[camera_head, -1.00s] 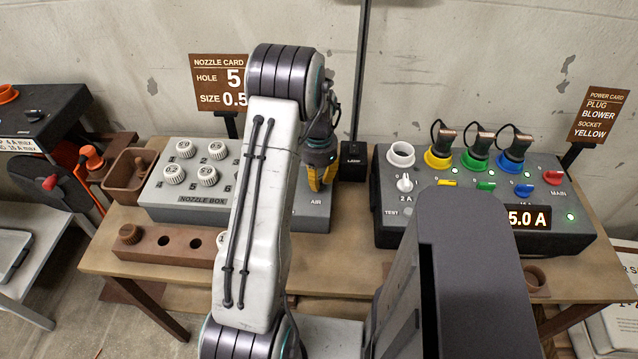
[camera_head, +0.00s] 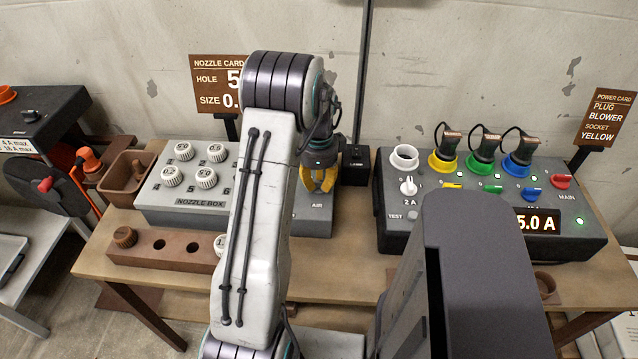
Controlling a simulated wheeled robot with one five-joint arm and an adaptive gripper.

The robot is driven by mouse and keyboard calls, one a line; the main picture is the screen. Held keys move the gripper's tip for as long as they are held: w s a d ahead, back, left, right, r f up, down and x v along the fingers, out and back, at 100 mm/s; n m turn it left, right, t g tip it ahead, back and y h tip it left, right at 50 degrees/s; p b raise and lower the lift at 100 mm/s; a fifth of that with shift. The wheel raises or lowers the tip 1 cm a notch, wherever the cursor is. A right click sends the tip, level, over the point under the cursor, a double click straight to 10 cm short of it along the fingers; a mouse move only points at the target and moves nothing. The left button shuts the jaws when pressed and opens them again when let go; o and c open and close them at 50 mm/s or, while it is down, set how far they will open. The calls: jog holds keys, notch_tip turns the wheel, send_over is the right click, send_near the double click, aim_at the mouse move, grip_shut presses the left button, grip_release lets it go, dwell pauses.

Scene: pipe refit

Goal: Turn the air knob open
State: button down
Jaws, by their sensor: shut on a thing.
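My gripper (camera_head: 319,187) has yellow fingers and points down at the grey box with the AIR label (camera_head: 318,206). It is shut on the air knob, which the fingers hide. The fingers are just above the label, near the box's right end. My arm's white link covers the box's middle, so the knob's pointer and setting cannot be seen.
The nozzle box (camera_head: 200,205) with several white knobs is at the left. The power box (camera_head: 400,225) with coloured plugs and a 5.0 A display stands at the right. A small black box (camera_head: 355,165) is close right of my gripper. Bare table (camera_head: 350,245) lies in front.

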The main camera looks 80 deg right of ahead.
aim_at(319, 183)
jog(key=shift+f, duration=0.1)
dwell(0.3)
jog(key=c, duration=1.1)
grip_release()
notch_tip(319, 183, up, 12)
dwell(0.7)
